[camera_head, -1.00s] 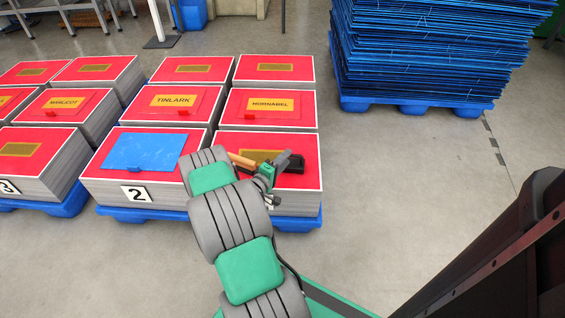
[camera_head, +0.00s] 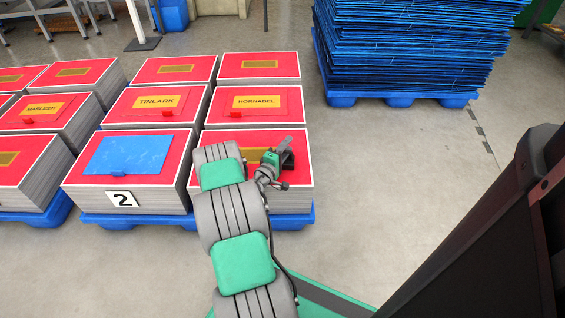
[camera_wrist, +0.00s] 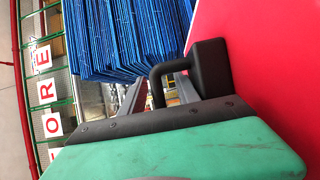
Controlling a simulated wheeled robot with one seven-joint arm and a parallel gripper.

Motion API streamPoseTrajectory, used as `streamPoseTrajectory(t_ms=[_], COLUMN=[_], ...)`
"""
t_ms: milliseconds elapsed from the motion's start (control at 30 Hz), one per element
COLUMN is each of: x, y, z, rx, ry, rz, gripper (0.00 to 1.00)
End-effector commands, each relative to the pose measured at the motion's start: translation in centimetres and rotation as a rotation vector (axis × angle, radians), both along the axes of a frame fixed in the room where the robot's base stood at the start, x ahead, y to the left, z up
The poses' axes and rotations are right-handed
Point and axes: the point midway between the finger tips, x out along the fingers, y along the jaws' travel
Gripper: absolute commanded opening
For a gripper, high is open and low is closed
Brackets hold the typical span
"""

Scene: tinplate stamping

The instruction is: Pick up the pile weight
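The pile weight, a black block with a bar handle, sits on the red top sheet of the near right stack. In the wrist view the pile weight (camera_wrist: 210,66) stands on red at the right, its handle reaching toward the fingers. In the head view the pile weight (camera_head: 289,161) is partly hidden by my gripper (camera_head: 282,148). In the wrist view my gripper (camera_wrist: 160,92) has its two grey fingers apart, with the handle at the gap between them. Contact with the handle cannot be told.
A blue sheet (camera_head: 138,153) lies on the stack marked 2, left of my arm. Red-topped stacks labelled TINLARK (camera_head: 158,102) and HORNABEL (camera_head: 257,102) stand behind. A tall pile of blue sheets (camera_head: 410,45) stands back right. Floor between is clear.

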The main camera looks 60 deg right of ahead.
Motion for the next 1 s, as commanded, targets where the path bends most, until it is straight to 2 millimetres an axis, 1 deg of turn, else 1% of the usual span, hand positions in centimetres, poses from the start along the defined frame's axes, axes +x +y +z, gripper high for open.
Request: streamPoseTrajectory(t_ms=[67,500,1000], x=[0.02,0.05,0.07], y=[0.02,0.06,0.09], z=[0.04,0.03,0.00], rx=[0.000,0.000,0.001], ry=[0.000,-0.001,-0.001], rz=[0.000,0.000,0.001], gripper=[0.36,0.00,0.00])
